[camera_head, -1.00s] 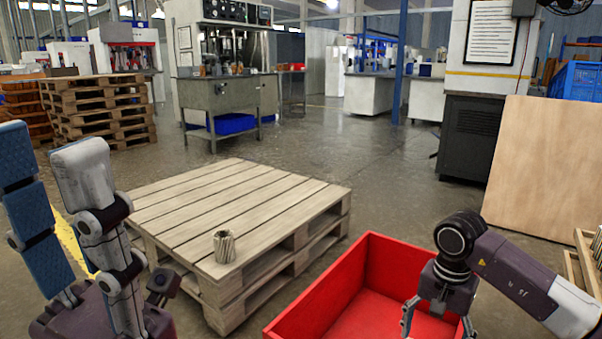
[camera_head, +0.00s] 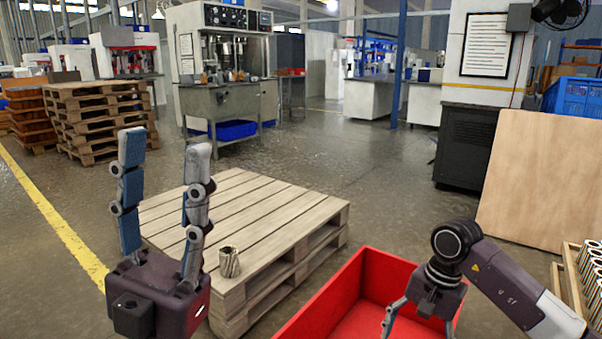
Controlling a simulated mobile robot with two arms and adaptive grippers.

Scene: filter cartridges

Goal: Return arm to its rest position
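My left gripper (camera_head: 167,155) stands at the lower left with its two fingers pointing up. The fingers are apart and nothing is between them. It is in front of the left part of the wooden pallet (camera_head: 230,205). A small ribbed filter cartridge (camera_head: 229,262) stands upright on the near end of the pallet, to the right of the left gripper and apart from it. My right gripper (camera_head: 416,325) points down over the red bin (camera_head: 370,262) at the lower right. Its fingertips are partly cut off by the frame's bottom edge, and I see no object in it.
A wooden crate (camera_head: 568,268) with several cartridges is at the right edge. A plywood panel (camera_head: 540,180) leans behind it. Stacked pallets (camera_head: 100,120) and a metal workbench (camera_head: 225,100) stand farther back. The floor beyond the pallet is clear.

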